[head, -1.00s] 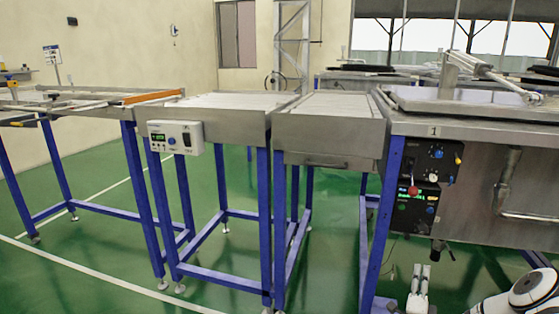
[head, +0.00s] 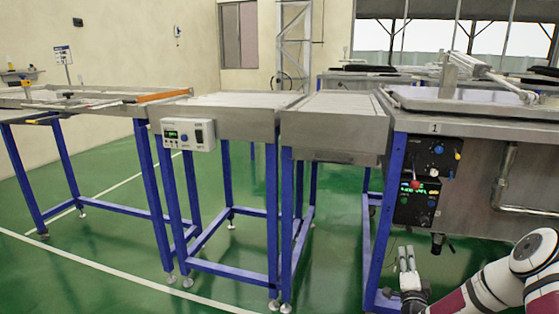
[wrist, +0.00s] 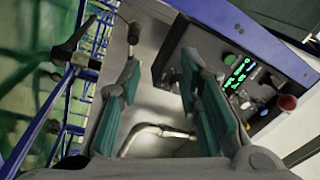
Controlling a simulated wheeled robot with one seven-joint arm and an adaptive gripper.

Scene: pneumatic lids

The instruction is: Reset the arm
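My gripper (head: 407,258) shows at the lower right of the head view, low in front of the steel tank station numbered 1. My white and dark red arm bends beside it at the right edge. In the wrist view my gripper (wrist: 160,72) has its two teal-padded fingers spread apart with nothing between them. The black control panel (head: 419,185) with a green display, knobs and a red-tipped lever is on the station's front, above the gripper. It also shows in the wrist view (wrist: 235,80), behind and right of the right finger.
The steel tank (head: 470,128) has a flat lid on top and a pipe (head: 505,180) on its front. Conveyor tables (head: 235,118) on blue legs stand to the left, one with a white control box (head: 188,134). Green floor is open in front of them.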

